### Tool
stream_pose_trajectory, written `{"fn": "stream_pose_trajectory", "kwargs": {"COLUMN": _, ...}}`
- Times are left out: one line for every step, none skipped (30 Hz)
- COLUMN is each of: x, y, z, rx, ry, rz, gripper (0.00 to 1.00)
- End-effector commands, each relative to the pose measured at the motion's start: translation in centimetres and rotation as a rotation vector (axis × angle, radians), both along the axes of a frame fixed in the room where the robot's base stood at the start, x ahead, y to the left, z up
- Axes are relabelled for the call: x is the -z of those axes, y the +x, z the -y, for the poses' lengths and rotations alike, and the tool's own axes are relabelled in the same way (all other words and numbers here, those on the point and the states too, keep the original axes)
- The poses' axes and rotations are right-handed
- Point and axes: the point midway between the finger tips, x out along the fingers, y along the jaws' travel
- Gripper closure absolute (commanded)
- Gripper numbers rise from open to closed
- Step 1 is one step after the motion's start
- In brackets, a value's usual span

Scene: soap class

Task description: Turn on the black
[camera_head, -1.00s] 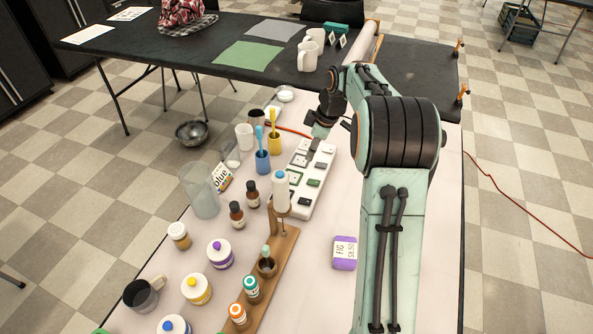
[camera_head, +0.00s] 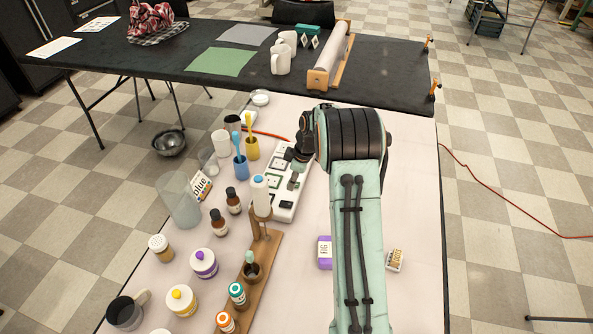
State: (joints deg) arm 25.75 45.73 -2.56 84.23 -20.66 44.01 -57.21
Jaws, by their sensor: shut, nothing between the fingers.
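A white power strip (camera_head: 284,214) lies on the white table, with several outlets and small coloured switches along it. A black switch (camera_head: 285,204) shows near its close end, and a green one (camera_head: 273,179) sits farther up. My gripper (camera_head: 294,184) is shut and empty. It points down over the middle of the strip, just beyond the black switch in the picture. Whether it touches the strip cannot be told. My gripper and wrist hide part of the strip's far half.
A wooden rack (camera_head: 259,253) with a white bottle (camera_head: 260,190) stands close to the strip's near left. Blue (camera_head: 240,168) and yellow (camera_head: 252,149) cups stand left of the strip. A purple box (camera_head: 325,252) lies right of the rack, beside my arm.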

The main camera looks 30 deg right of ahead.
Motion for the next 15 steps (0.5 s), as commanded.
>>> {"fn": "stream_pose_trajectory", "kwargs": {"x": 1.2, "y": 0.1, "z": -0.3, "rx": -0.001, "ry": 0.003, "rz": -0.004, "gripper": 1.0}}
{"fn": "stream_pose_trajectory", "kwargs": {"x": 1.8, "y": 0.2, "z": -0.4, "rx": -0.002, "ry": 0.002, "rz": -0.003, "gripper": 1.0}}
{"fn": "stream_pose_trajectory", "kwargs": {"x": 2.5, "y": 0.4, "z": -0.5, "rx": -0.003, "ry": 0.002, "rz": -0.004, "gripper": 1.0}}
{"fn": "stream_pose_trajectory", "kwargs": {"x": 3.0, "y": 0.4, "z": -0.5, "rx": -0.002, "ry": 0.002, "rz": -0.003, "gripper": 1.0}}
{"fn": "stream_pose_trajectory", "kwargs": {"x": 3.5, "y": 0.3, "z": -0.4, "rx": -0.001, "ry": 0.002, "rz": -0.003, "gripper": 1.0}}
{"fn": "stream_pose_trajectory", "kwargs": {"x": 4.1, "y": 0.2, "z": -0.3, "rx": 0.0, "ry": 0.002, "rz": -0.003, "gripper": 1.0}}
{"fn": "stream_pose_trajectory", "kwargs": {"x": 4.5, "y": 0.2, "z": -0.3, "rx": 0.001, "ry": 0.001, "rz": -0.002, "gripper": 1.0}}
{"fn": "stream_pose_trajectory", "kwargs": {"x": 4.9, "y": 0.2, "z": -0.3, "rx": 0.001, "ry": 0.001, "rz": -0.002, "gripper": 1.0}}
{"fn": "stream_pose_trajectory", "kwargs": {"x": 5.3, "y": 0.2, "z": -0.2, "rx": 0.0, "ry": 0.001, "rz": -0.001, "gripper": 1.0}}
{"fn": "stream_pose_trajectory", "kwargs": {"x": 5.6, "y": 0.1, "z": -0.2, "rx": 0.0, "ry": 0.001, "rz": -0.001, "gripper": 1.0}}
{"fn": "stream_pose_trajectory", "kwargs": {"x": 5.8, "y": 0.1, "z": -0.2, "rx": -0.001, "ry": 0.001, "rz": -0.001, "gripper": 1.0}}
{"fn": "stream_pose_trajectory", "kwargs": {"x": 6.0, "y": 0.1, "z": -0.1, "rx": -0.001, "ry": 0.001, "rz": -0.001, "gripper": 1.0}}
{"fn": "stream_pose_trajectory", "kwargs": {"x": 6.2, "y": 0.1, "z": -0.1, "rx": -0.001, "ry": 0.001, "rz": -0.001, "gripper": 1.0}}
{"fn": "stream_pose_trajectory", "kwargs": {"x": 6.3, "y": 0.1, "z": -0.1, "rx": -0.001, "ry": 0.001, "rz": -0.001, "gripper": 1.0}}
{"fn": "stream_pose_trajectory", "kwargs": {"x": 6.4, "y": 0.1, "z": -0.1, "rx": -0.001, "ry": 0.001, "rz": 0.0, "gripper": 1.0}}
